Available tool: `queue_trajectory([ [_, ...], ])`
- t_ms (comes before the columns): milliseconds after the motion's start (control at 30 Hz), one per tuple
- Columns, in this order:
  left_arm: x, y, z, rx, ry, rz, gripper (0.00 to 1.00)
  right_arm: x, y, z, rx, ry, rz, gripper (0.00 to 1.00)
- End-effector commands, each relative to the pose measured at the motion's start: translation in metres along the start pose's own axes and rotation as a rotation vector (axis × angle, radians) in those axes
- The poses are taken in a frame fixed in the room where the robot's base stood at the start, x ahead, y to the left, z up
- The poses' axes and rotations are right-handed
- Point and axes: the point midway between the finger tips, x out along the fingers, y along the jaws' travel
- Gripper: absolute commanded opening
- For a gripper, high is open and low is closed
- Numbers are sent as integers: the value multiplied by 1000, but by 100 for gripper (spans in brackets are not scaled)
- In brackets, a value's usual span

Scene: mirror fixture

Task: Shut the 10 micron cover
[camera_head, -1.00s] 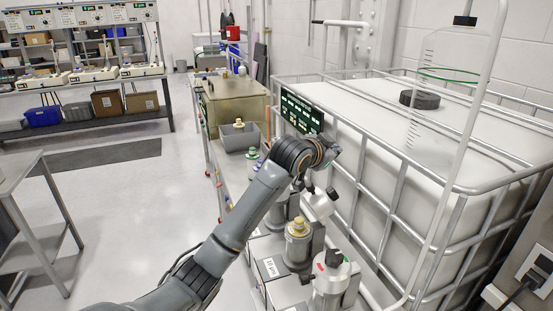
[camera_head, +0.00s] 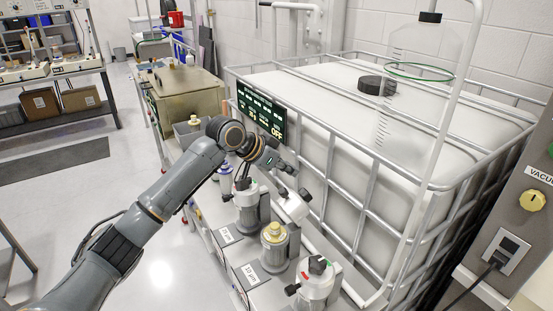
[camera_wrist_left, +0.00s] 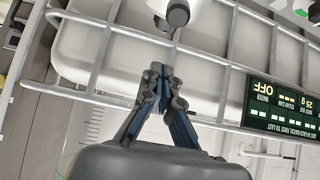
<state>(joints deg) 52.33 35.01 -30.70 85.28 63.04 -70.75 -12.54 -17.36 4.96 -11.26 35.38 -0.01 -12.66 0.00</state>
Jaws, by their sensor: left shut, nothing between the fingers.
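A grey-white cover (camera_head: 292,205) with a black knob stands tilted back behind a yellow-topped filter housing (camera_head: 274,245). This housing stands beside a label that appears to read 10 µm (camera_head: 250,274). My left gripper (camera_head: 284,165) is above the tilted cover and looks apart from it; its fingertips are small and dark in the head view. In the left wrist view its fingers (camera_wrist_left: 158,70) are closed together and empty, and a white rounded part (camera_wrist_left: 178,12), probably the cover, lies beyond them. My right gripper is not in view.
Neighbouring capped housings stand on either side, one behind (camera_head: 248,207) and one in front (camera_head: 317,283). The caged white tank (camera_head: 330,100) runs close along the right. A display panel (camera_head: 262,110) hangs on the cage. Open floor lies to the left.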

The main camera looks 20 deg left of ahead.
Motion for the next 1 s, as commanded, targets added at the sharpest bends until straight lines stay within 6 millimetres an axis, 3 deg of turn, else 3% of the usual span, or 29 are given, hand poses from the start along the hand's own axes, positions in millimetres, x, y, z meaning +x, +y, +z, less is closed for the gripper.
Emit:
queue_trajectory([
  [133,30,1,-2,-1,-2,2,0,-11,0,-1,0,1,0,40],
  [200,21,-1,14,0,-4,-2,0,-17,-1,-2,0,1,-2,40],
  [400,15,0,33,0,-1,-1,0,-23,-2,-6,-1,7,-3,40],
  [667,14,0,38,1,1,-1,0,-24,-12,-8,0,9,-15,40],
  [1000,17,0,39,0,15,0,0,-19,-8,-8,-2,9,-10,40],
])
